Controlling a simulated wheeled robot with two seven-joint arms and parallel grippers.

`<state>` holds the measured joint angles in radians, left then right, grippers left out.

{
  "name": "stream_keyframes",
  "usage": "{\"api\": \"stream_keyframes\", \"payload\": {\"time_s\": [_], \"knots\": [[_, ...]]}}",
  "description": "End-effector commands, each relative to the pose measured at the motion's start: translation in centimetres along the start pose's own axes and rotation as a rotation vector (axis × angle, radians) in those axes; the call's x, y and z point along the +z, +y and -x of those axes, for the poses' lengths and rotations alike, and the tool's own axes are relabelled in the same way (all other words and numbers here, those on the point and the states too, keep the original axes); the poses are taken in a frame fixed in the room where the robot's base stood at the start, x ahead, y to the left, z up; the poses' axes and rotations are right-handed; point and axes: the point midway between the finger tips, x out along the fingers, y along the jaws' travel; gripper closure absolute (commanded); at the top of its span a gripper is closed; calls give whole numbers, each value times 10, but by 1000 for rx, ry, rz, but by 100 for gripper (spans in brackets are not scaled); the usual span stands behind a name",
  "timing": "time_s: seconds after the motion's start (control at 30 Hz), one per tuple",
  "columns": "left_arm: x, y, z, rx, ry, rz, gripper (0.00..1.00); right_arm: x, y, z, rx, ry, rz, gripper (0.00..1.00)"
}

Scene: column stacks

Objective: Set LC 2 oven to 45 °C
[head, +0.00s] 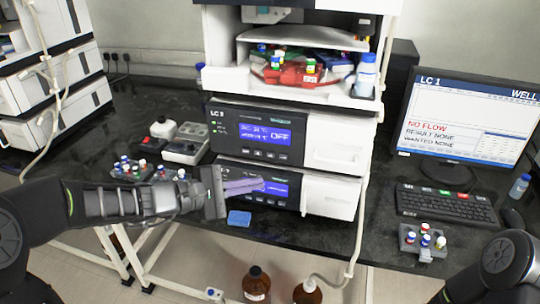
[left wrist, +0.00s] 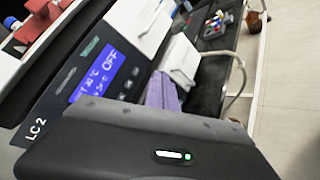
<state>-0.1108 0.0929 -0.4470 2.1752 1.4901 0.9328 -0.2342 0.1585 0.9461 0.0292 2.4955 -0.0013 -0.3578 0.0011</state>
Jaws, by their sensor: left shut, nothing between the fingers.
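The LC 2 oven (head: 262,132) is the upper of two dark-fronted units in the central stack. In the left wrist view its blue display (left wrist: 97,77) appears to read 30 °C and OFF. A row of small buttons (head: 270,155) sits under the display. My left gripper (head: 262,184) is shut and empty, its lilac fingers pointing right in front of the lower unit (head: 318,193), partly hiding that unit's display. The fingers also show in the left wrist view (left wrist: 163,92). I cannot tell whether they touch the panel. My right gripper is out of view.
A red vial tray (head: 290,73) stands above the oven. A grey device (head: 186,146) and a vial rack (head: 135,168) are on the bench at left. A blue block (head: 239,218) lies below the fingers. A monitor (head: 466,120) and keyboard (head: 447,204) stand at right.

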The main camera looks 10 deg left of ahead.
Motion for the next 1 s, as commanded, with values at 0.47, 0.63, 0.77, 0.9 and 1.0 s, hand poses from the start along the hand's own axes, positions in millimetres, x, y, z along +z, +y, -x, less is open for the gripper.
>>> {"api": "stream_keyframes", "payload": {"time_s": [0.47,0.63,0.77,0.9,1.0], "knots": [[-31,28,-42,-1,-1,-2,100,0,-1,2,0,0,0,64],[-38,36,-51,-1,0,-2,100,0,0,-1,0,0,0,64],[-39,38,-54,-2,0,0,100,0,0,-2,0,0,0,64],[-39,39,-55,-1,0,0,100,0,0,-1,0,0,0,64],[-39,39,-55,-1,0,0,100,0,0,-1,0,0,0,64]]}}
